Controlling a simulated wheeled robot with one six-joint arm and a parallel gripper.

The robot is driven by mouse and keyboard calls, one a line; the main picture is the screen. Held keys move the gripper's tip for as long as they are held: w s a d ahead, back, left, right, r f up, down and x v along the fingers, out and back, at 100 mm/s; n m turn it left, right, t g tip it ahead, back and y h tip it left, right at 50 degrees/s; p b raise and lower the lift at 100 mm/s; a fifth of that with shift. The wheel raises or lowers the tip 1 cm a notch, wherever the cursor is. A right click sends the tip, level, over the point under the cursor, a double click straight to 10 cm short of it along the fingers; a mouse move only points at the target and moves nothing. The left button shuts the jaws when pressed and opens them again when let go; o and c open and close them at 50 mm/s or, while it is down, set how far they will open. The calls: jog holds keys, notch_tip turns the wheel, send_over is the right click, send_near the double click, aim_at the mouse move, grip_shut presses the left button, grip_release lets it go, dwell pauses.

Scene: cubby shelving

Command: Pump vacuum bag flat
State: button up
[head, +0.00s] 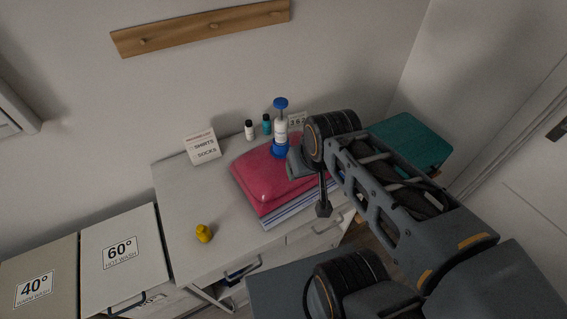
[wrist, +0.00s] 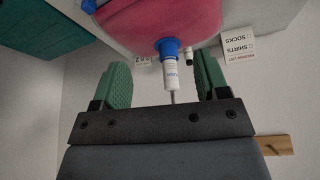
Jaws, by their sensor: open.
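The vacuum bag (head: 262,178) is pink-red, puffed up, and lies on folded striped cloth on the white cabinet top. It also shows at the top of the wrist view (wrist: 150,22). A white pump (head: 280,131) with a blue base stands upright on the bag. Its blue handle (head: 281,103) is raised on a thin rod. My gripper is open and empty; in the wrist view its green fingers (wrist: 163,80) appear either side of the pump (wrist: 171,72). The handle is hidden there. I cannot tell whether the fingers surround the pump or are in front of it.
A yellow duck (head: 204,233) sits at the cabinet's front left. A teal box (head: 410,140) is at right. A peg rail (head: 200,27) hangs above.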

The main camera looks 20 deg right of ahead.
jog(key=shift+f, duration=0.15)
jog(key=shift+c, duration=1.4)
jog(key=shift+w+f+g, duration=0.1)
jog(key=shift+f+g, duration=0.2)
jog(key=shift+c, duration=0.8)
jog(key=w+r, duration=0.1)
jog(key=w, duration=0.2)
jog(key=w+r, duration=0.2)
jog(key=w, duration=0.1)
jog(key=w+r, duration=0.2)
jog(key=shift+w+d, duration=0.35)
jog(key=shift+w, duration=0.05)
jog(key=c, duration=0.6)
jog(key=shift+n+g, duration=0.3)
jog(key=w+r, duration=0.4)
jog(key=w, duration=0.1)
jog(key=w+r, duration=0.3)
jog(key=shift+w+d+p, duration=0.2)
jog(key=shift+p, duration=0.1)
grip_shut()
notch_tip(320, 180, up, 8)
jog(key=w+n, duration=0.1)
jog(key=shift+w+a+r+n+y, duration=0.15)
jog(key=shift+w+n+y, duration=0.15)
jog(key=shift+w, duration=0.05)
